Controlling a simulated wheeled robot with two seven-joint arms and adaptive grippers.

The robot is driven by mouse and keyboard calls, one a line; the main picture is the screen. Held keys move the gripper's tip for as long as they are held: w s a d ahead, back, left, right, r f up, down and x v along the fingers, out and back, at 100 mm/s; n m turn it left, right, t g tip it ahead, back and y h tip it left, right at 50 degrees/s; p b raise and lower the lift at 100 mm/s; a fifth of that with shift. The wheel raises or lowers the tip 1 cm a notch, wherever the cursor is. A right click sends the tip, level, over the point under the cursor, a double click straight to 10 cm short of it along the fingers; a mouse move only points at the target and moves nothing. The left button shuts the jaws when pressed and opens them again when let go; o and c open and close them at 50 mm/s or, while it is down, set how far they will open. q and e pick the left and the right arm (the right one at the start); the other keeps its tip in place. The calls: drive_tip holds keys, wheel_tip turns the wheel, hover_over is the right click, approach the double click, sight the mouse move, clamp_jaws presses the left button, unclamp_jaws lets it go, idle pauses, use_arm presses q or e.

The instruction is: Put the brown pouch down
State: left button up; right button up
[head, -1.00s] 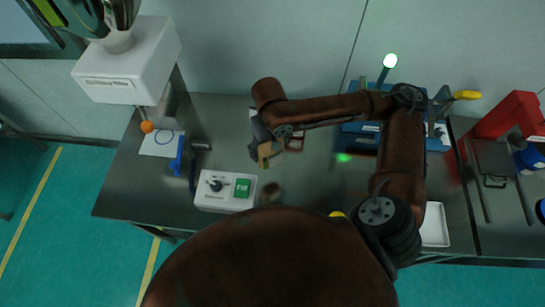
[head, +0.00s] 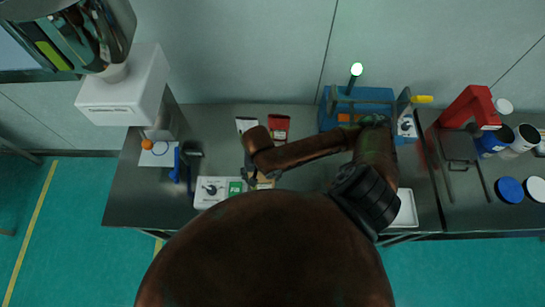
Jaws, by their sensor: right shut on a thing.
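My right gripper (head: 258,178) reaches down from my brown arm, over the front middle of the steel table (head: 219,125). It is shut on the brown pouch (head: 266,183), of which only a small tan part shows beside the fingers. The rest of the pouch is hidden by the gripper and by my own body. I cannot tell whether the pouch touches the table. My left gripper is not in view.
A control box (head: 211,190) with a knob and green button is just left of the gripper. A white pouch (head: 244,125) and red pouch (head: 279,128) lie behind it. A blue machine (head: 345,101) stands right, a white dispenser (head: 128,95) left.

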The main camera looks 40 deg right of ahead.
drive_tip(key=shift+s+r, duration=0.15)
drive_tip(key=shift+s, duration=0.15)
drive_tip(key=shift+d+m, duration=0.15)
drive_tip(key=shift+m, duration=0.15)
use_arm(q)
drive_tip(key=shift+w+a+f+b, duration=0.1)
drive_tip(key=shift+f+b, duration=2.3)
drive_tip(key=shift+b, duration=0.3)
use_arm(e)
drive_tip(key=shift+w+d+f, duration=1.45)
drive_tip(key=shift+w+f, duration=0.35)
drive_tip(key=shift+f, duration=0.4)
drive_tip(key=shift+w+d+f, duration=1.45)
drive_tip(key=shift+w+f, duration=0.3)
drive_tip(key=shift+f, duration=0.4)
drive_tip(key=shift+w+d+f, duration=1.45)
drive_tip(key=shift+w+f, duration=0.35)
drive_tip(key=shift+f, duration=0.4)
drive_tip(key=shift+f, duration=0.1)
drive_tip(key=o, duration=1.7)
